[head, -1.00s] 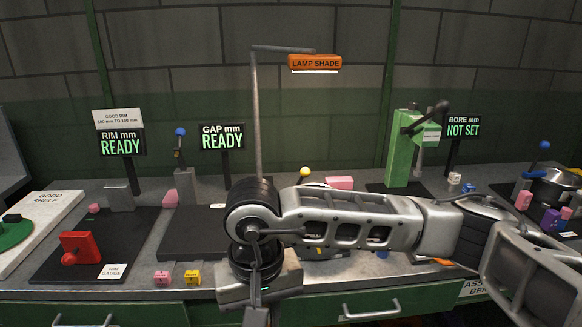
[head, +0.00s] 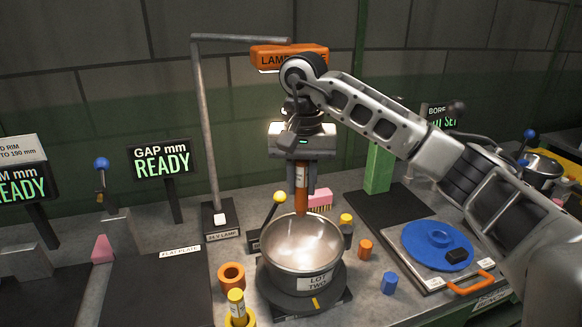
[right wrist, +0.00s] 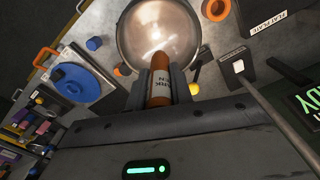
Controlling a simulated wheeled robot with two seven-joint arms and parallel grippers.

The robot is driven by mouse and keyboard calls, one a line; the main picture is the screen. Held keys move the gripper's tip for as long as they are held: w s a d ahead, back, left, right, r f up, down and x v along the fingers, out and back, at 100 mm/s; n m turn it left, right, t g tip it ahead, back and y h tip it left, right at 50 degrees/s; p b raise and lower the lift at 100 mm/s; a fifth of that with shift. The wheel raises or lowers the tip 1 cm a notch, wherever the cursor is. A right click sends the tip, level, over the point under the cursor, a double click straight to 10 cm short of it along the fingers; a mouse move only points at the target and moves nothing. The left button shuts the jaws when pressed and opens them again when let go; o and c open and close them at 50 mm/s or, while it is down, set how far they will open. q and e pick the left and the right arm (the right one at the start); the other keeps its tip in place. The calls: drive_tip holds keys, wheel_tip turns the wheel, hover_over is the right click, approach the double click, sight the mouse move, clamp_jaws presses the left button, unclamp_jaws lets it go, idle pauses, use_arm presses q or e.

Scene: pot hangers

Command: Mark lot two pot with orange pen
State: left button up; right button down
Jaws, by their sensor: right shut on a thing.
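The lot two pot (head: 302,244) is a shiny steel bowl with a "LOT TWO" label on its front wall. It sits on a dark round stand at the middle of the bench. My right gripper (head: 301,186) is shut on an orange pen (head: 301,176), held upright above the pot's back rim. In the right wrist view the pen (right wrist: 161,82) is between the fingers, with its lettering partly visible, and the pot (right wrist: 158,35) lies beyond it. I cannot tell whether the pen tip touches the pot. My left gripper is not in view.
A lamp post with an orange lamp shade (head: 290,57) stands behind my right gripper. A yellow-knobbed lever (head: 279,197) is left of the pen. A blue disc (head: 437,240) lies at right, an orange ring (head: 232,276) and a yellow holder (head: 238,308) at left. The flat plate (head: 160,290) is clear.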

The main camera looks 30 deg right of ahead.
sight(303, 216)
drive_tip(key=shift+w+d, duration=0.15)
drive_tip(key=shift+d, duration=0.15)
drive_tip(key=shift+s+f, duration=0.2)
drive_tip(key=shift+f, duration=0.5)
wheel_tip(303, 216, down, 7)
drive_tip(key=b, duration=0.4)
drive_tip(key=shift+w+f, duration=0.1)
drive_tip(key=shift+f+b, duration=2.05)
drive_tip(key=shift+f, duration=0.85)
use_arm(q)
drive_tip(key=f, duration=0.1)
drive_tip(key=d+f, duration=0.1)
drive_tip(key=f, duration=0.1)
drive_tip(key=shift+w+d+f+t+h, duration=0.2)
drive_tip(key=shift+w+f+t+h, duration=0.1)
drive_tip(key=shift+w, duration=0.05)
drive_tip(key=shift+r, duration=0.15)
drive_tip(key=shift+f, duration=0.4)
use_arm(e)
drive_tip(key=shift+f, duration=0.2)
